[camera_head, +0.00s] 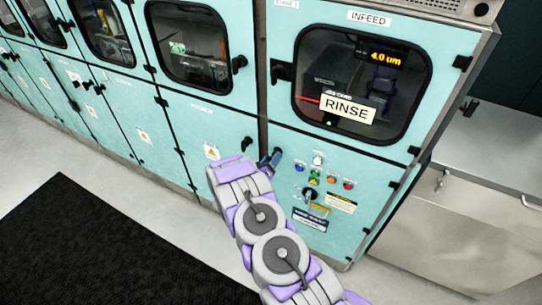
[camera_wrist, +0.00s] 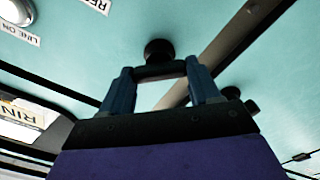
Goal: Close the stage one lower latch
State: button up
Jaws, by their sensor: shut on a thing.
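The stage one lower latch is a black knob with a dark bar (camera_wrist: 159,50) on the teal lower panel (camera_head: 300,145), seen in the wrist view. My gripper (camera_wrist: 162,78) has its two blue fingers on either side of the bar and is shut on it. In the head view my gripper (camera_head: 272,158) is at the upper left edge of the lower panel, below the RINSE window. There the latch is hidden behind the fingers, and its exact angle is hard to tell.
A metal post (camera_wrist: 205,50) separates this panel from the neighbouring one, whose black latch (camera_head: 247,143) is close to my gripper. Buttons and a rotary switch (camera_head: 310,193) are to the right. Above are the RINSE window (camera_head: 390,75) and the upper latch (camera_head: 280,71). Floor and a black mat (camera_head: 100,250) lie left.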

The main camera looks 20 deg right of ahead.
jog(key=n+p, duration=0.1)
jog(key=n, duration=0.3)
jog(key=shift+w+a+n+p, duration=0.2)
jog(key=shift+n+p, duration=0.1)
jog(key=shift+p, duration=0.05)
jog(key=n+p, duration=0.1)
jog(key=n, duration=0.3)
jog(key=shift+f+n, duration=0.1)
jog(key=shift+n, duration=0.3)
jog(key=o, duration=1)
jog(key=shift+w+f, duration=0.1)
jog(key=shift+f, duration=0.05)
jog(key=shift+o, duration=0.3)
jog(key=v, duration=1.7)
jog(key=shift+s+a, duration=0.2)
jog(key=shift+s, duration=0.05)
